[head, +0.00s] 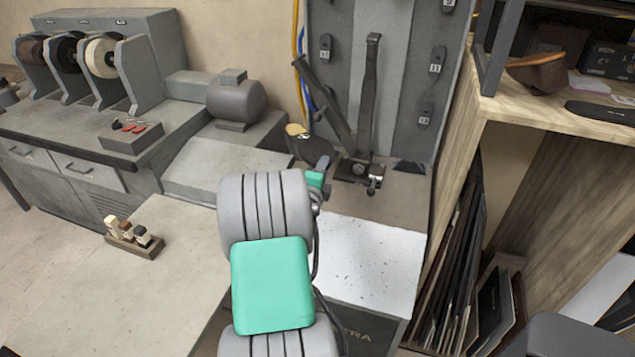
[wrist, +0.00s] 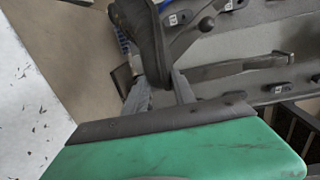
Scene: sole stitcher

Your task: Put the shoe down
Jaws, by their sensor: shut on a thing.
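The shoe (head: 311,149) is dark with a tan patch at its upper left end. It shows beyond my arm in the head view, left of the stitcher's base. In the wrist view the dark shoe (wrist: 145,40) points up from between the two grey fingers. My gripper (wrist: 160,88) is shut on its lower end. In the head view the green body of my gripper (head: 316,180) partly shows, but its fingertips are hard to make out. The sole stitcher (head: 358,168) has a dark base and two tall levers against the grey panel. I cannot tell whether the shoe touches anything below.
A pale bench (head: 140,262) with a small block holder (head: 134,238) lies at left. A grey motor housing (head: 236,102) stands behind. A white sheet-like surface (head: 372,262) right of my arm is clear. A wooden shelf (head: 560,112) bounds the right side.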

